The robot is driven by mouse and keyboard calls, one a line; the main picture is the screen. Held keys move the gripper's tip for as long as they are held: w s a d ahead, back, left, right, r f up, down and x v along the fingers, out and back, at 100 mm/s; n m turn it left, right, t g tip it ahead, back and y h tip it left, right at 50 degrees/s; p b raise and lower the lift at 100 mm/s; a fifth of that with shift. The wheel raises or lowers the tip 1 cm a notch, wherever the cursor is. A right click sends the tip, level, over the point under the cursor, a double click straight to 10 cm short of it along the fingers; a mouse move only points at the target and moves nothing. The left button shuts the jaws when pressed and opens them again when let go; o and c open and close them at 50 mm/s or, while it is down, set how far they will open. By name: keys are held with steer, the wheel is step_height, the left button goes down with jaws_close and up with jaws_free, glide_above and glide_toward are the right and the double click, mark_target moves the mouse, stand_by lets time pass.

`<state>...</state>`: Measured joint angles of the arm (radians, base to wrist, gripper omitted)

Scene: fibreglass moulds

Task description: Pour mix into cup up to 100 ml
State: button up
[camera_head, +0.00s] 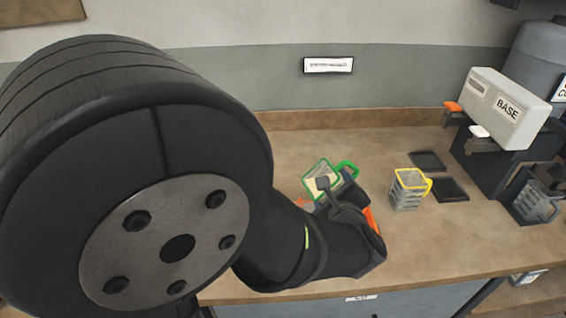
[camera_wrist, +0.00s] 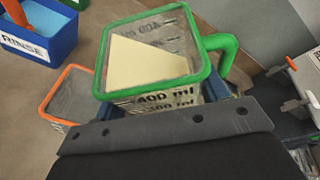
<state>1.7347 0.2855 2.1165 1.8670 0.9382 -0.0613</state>
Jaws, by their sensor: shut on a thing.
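My gripper (camera_head: 335,192) is shut on a clear green-rimmed cup (camera_wrist: 152,55), which also shows in the head view (camera_head: 321,172). The cup holds cream-coloured mix (camera_wrist: 150,66). The mix surface runs at a slant to the cup walls, so the cup looks tilted. An orange-rimmed cup (camera_wrist: 68,92) is beside and below it in the wrist view; its inside looks grey, and its lower part is hidden by my gripper. Its fill level cannot be read. In the head view my arm hides most of that area. A yellow-rimmed cup (camera_head: 408,190) stands on the bench to the right.
A blue RINSE tub (camera_wrist: 40,28) is at the upper left of the wrist view. A white BASE container (camera_head: 506,107) lies on a dark stand with orange and white taps at the right. Dark square pads (camera_head: 428,161) lie by the yellow-rimmed cup. The bench behind is clear.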

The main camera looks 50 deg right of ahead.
steer(key=shift+r, duration=0.15)
steer(key=shift+f+n+h, duration=0.25)
steer(key=shift+n+h, duration=0.15)
steer(key=shift+n, duration=0.25)
steer(key=shift+f+n+h, duration=0.25)
steer(key=shift+n+h, duration=0.15)
steer(key=shift+n, duration=0.25)
stand_by(2.0)
steer(key=shift+r+m+y, duration=0.25)
steer(key=shift+m+y, duration=0.4)
steer(key=shift+m, duration=0.45)
steer(key=shift+r+m+y, duration=0.25)
steer(key=shift+m+y, duration=0.4)
steer(key=shift+m, duration=0.45)
